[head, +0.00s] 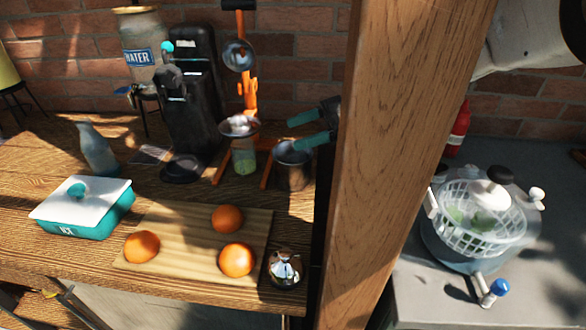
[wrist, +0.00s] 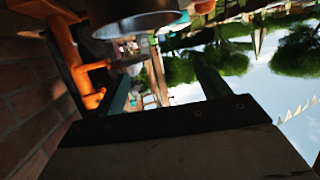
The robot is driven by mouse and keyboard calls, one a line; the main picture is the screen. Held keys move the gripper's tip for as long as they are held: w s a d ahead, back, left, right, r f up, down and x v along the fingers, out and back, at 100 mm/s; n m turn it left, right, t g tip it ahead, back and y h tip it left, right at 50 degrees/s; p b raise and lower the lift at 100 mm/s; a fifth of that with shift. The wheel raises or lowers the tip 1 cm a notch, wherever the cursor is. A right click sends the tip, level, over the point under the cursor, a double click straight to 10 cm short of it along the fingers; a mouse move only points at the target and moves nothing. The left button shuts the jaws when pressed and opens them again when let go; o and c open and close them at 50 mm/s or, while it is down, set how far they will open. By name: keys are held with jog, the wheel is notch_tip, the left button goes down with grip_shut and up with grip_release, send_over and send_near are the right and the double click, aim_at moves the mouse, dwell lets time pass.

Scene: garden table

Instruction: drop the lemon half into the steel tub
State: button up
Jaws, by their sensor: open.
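The steel tub (head: 293,172) stands on the wooden table at the foot of the orange press, near the wooden post. My gripper (head: 306,129) is just above the tub's rim, its two teal fingers pointing left and apart. In the wrist view, which looks upside down, the fingers (wrist: 165,88) are spread with nothing between them. A round metal vessel, likely the tub (wrist: 140,20), shows at the top edge there. I see no lemon half in either view; the inside of the tub is mostly hidden.
The orange press (head: 248,92) and a glass (head: 244,158) stand just left of the tub. A cutting board (head: 190,222) with oranges lies in front. The wooden post (head: 390,165) is close on the right. A white colander (head: 480,240) sits beyond it.

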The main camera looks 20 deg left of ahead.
jog(key=v, duration=0.6)
jog(key=shift+w+d, duration=0.2)
jog(key=shift+d, duration=0.1)
jog(key=shift+r, duration=0.15)
